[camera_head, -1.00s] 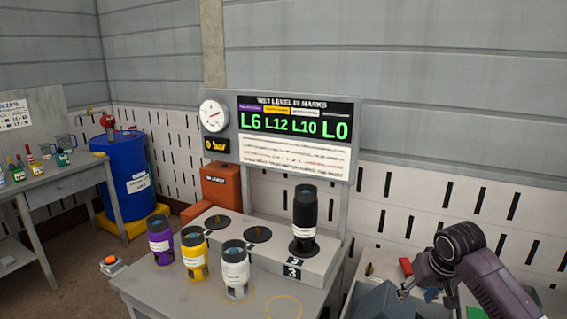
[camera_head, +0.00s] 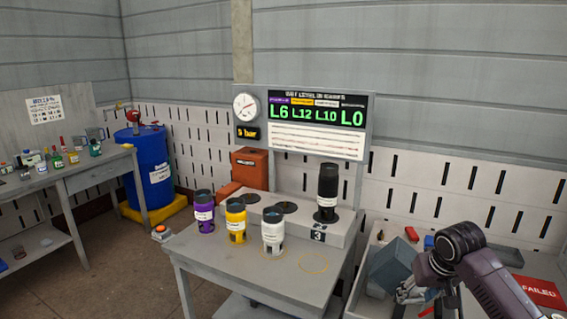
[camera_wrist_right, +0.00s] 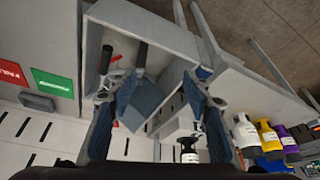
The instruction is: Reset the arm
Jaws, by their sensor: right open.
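My right arm enters the head view at lower right. Its gripper (camera_head: 416,292) hangs partly hidden by the arm, over a grey table-top bin. In the right wrist view the fingers (camera_wrist_right: 160,88) are spread wide with nothing between the pads; a blue-grey box (camera_wrist_right: 142,100) lies beyond them, and it also shows in the head view (camera_head: 392,264). A black cylinder (camera_head: 328,192) stands upright on the raised platform by the label 3. Purple (camera_head: 204,212), yellow (camera_head: 236,222) and white (camera_head: 273,232) cylinders stand on the table in front. My left gripper is out of view.
The grey table (camera_head: 215,262) has a bare yellow ring at its right. A display board (camera_head: 317,125) with a gauge stands behind the platform. A blue barrel (camera_head: 150,170) and a workbench (camera_head: 90,168) are at left. A red FAILED panel (camera_head: 540,291) is at lower right.

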